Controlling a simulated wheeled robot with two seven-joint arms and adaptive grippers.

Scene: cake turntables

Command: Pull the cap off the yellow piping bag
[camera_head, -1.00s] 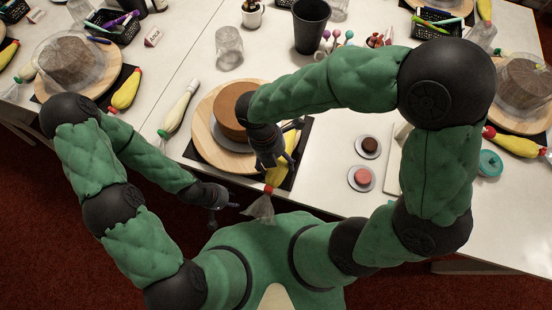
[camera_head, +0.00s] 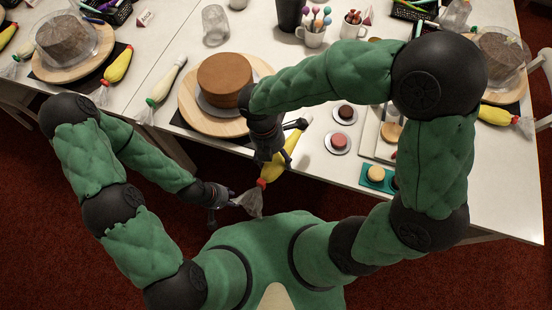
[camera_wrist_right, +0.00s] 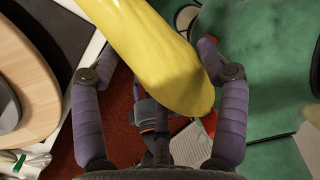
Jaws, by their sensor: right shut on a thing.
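The yellow piping bag (camera_head: 273,172) slants over the table's front edge, with its clear, flared end (camera_head: 250,203) toward my body. A small red band sits between the yellow part and the flared end. My right gripper (camera_head: 278,148) is shut on the bag; in the right wrist view the yellow bag (camera_wrist_right: 150,45) lies between its fingers (camera_wrist_right: 158,75). My left gripper (camera_head: 230,198) is beside the flared end, and I cannot tell whether it touches it or is open. The cap cannot be made out; the bag's far tip is partly behind the right gripper.
A brown cake (camera_head: 225,78) stands on a wooden turntable (camera_head: 190,112) behind my right gripper. A pale piping bag (camera_head: 166,82) lies left of it. Small plates with sweets (camera_head: 338,142) and a green tray (camera_head: 372,184) lie to the right. Red floor is in front of the table.

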